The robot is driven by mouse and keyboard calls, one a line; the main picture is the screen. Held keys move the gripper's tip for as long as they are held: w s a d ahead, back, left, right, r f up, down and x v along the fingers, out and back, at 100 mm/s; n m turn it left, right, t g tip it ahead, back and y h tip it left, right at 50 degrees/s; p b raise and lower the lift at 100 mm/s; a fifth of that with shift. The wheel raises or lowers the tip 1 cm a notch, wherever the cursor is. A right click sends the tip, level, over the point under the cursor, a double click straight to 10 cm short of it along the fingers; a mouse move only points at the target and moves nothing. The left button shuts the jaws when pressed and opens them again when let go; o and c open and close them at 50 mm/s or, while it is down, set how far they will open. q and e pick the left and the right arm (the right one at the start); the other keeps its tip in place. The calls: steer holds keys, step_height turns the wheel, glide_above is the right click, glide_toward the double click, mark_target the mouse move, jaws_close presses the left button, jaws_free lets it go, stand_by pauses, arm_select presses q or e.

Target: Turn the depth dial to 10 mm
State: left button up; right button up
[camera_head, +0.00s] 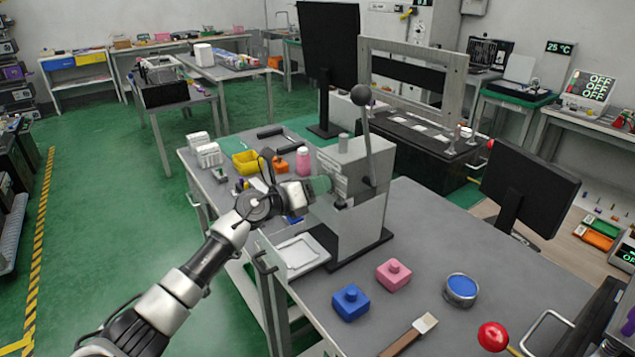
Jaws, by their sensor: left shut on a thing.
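A grey box-shaped press (357,205) stands on the near workbench, with a long lever topped by a black ball (361,95). A pale green round part (321,184), which looks like the depth dial, is on the press's left side. My left gripper (309,190) reaches it from the left and is shut on it. The fingertips are small and partly hidden, and no dial marking or reading can be made out. My right gripper is not in view.
On the near bench (420,260) lie a blue block (350,303), a pink block (393,275), a round blue-topped tin (460,290) and a brush (410,336). A white tray (296,254) sits before the press. A yellow bin (246,163) and a pink bottle (303,161) stand behind my gripper.

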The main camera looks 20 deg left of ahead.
arm_select(q)
steer(key=o, duration=0.9)
steer(key=shift+a, duration=0.1)
steer(key=shift+b+v, duration=0.8)
steer(key=shift+v, duration=4.55)
